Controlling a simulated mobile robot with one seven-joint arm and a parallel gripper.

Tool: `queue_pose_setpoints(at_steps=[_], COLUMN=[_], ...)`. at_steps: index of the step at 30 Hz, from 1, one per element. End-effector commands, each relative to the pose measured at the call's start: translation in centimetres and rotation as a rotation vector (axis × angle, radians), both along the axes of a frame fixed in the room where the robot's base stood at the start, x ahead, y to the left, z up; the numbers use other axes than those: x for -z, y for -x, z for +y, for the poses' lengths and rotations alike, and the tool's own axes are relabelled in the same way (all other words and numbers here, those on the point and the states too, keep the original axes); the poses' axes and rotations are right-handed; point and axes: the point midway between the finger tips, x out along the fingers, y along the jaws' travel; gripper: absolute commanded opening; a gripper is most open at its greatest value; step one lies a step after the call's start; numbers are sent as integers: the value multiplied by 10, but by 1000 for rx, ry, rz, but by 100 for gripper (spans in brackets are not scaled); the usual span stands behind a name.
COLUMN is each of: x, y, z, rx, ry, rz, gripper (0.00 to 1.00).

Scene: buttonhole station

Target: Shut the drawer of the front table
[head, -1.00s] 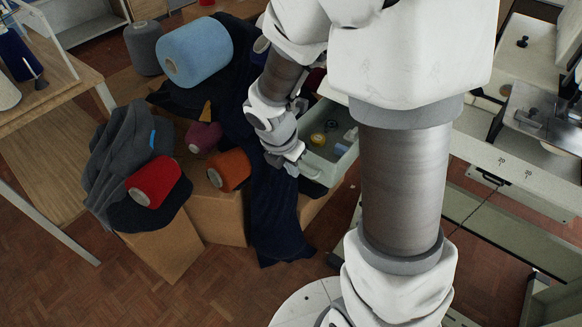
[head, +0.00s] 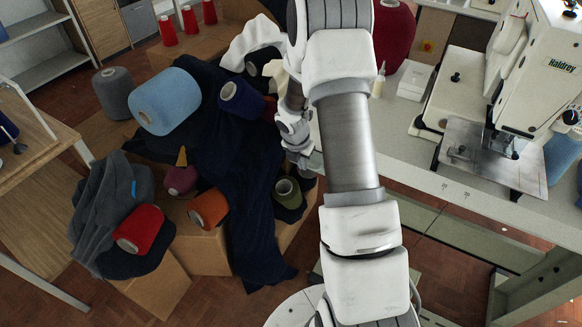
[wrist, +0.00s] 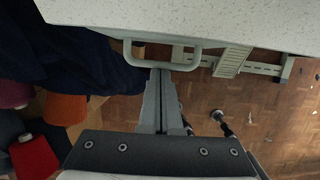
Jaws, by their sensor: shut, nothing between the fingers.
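The front table (head: 412,142) has a pale top and stands to the right of my arm in the head view. Its speckled top (wrist: 220,14) fills the upper part of the wrist view. The drawer's pale loop handle (wrist: 192,63) sticks out just past the tabletop edge. No open drawer interior shows in either view, and the drawer front is mostly hidden by my arm and the tabletop. My gripper (wrist: 161,72) is shut and empty, its fingertips at the handle; I cannot tell whether they touch. In the head view my gripper (head: 304,164) is partly hidden beside the table's left end.
Dark cloth (head: 245,195) and boxes (head: 152,282) with several yarn cones lie left of my gripper. A sewing machine (head: 535,75) and a red cone (head: 393,38) stand on the table. A wooden table (head: 45,190) is at far left. Parquet floor shows in front.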

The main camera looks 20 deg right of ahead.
Motion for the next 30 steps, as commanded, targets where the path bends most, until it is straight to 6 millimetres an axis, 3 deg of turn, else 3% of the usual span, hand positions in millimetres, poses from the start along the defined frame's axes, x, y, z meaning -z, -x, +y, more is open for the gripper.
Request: queue_pose_setpoints(at_steps=[10,30], x=[-1,-2], y=[-21,-26], z=[-29,-30], rx=[1,0], ry=[0,4], rz=[0,-7], gripper=[0,0])
